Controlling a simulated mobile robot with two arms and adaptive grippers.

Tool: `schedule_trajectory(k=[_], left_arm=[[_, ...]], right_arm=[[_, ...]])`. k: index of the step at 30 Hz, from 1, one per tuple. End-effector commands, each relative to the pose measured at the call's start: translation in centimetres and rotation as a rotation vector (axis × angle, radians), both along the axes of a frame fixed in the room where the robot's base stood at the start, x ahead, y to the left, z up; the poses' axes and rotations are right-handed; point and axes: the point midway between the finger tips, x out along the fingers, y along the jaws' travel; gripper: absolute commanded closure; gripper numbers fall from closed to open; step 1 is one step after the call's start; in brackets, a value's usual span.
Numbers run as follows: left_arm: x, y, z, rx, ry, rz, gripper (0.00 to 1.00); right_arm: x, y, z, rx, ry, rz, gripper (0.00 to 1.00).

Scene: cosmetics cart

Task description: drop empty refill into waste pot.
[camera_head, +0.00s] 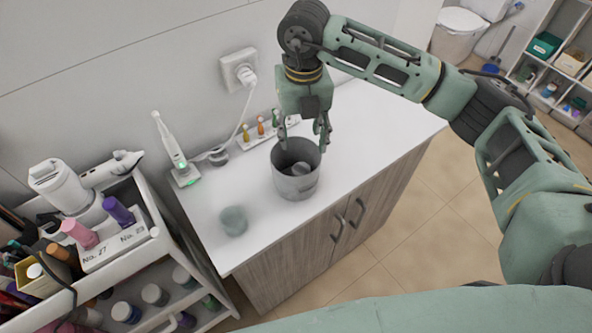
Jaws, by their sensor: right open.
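The waste pot (295,188) is a grey round bucket standing upright on the white counter. A pale grey rounded object (301,168) shows inside it, partly hidden by the rim; I cannot tell for sure that it is the empty refill. My right gripper (303,138) hangs over the back part of the pot's mouth, pointing down. Its two fingers are apart, with nothing seen between them. My left gripper is not in view.
A blurred grey-green round thing (233,221) sits near the counter's front left. An electric toothbrush (171,142) and a row of small coloured brush heads (261,129) stand by the wall. A loaded cosmetics cart (152,241) stands at left. The counter's right part is clear.

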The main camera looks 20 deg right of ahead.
Motion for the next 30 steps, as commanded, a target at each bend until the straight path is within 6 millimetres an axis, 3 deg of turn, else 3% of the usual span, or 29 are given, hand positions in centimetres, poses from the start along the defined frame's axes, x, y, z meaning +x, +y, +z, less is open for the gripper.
schedule_trajectory(k=[6, 12, 18, 30], left_arm=[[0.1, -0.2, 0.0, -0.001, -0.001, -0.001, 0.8], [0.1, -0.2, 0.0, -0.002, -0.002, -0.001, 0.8], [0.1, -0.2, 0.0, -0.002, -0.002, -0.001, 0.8], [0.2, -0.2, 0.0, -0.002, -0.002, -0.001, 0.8]], right_arm=[[0.1, 0.0, 5.0, 0.001, -0.004, 0.001, 0.5], [0.1, 0.0, 7.9, 0.0, -0.001, 0.0, 0.5], [0.0, 0.0, 8.8, 0.0, 0.001, 0.001, 0.5], [0.0, 0.0, 8.8, 0.0, 0.001, 0.0, 0.5]])
